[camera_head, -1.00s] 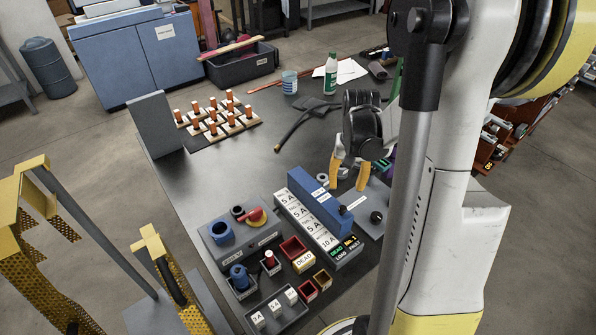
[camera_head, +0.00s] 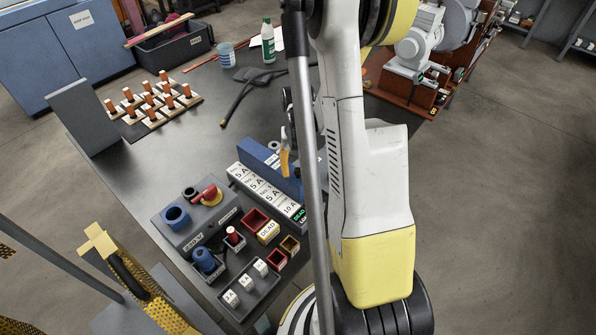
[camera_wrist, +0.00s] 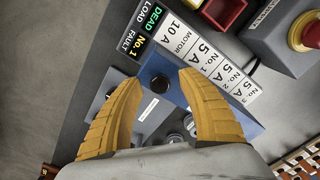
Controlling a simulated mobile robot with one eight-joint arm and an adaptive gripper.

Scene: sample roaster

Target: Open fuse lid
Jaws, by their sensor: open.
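The fuse box lid is a long blue cover (camera_head: 262,168) lying along the row of white fuse labels (camera_head: 265,194). In the wrist view, the blue lid (camera_wrist: 177,90) carries a round black knob (camera_wrist: 159,84). My gripper (camera_wrist: 160,77) is open, with one yellow finger on each side of the knob in that view. Whether the fingers touch the knob or are still above it cannot be told. In the head view, one yellow finger (camera_head: 284,157) shows by the lid. My arm hides the rest of the gripper and the lid's right end.
A grey switch box (camera_head: 192,222) with a red knob stands left of the labels.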

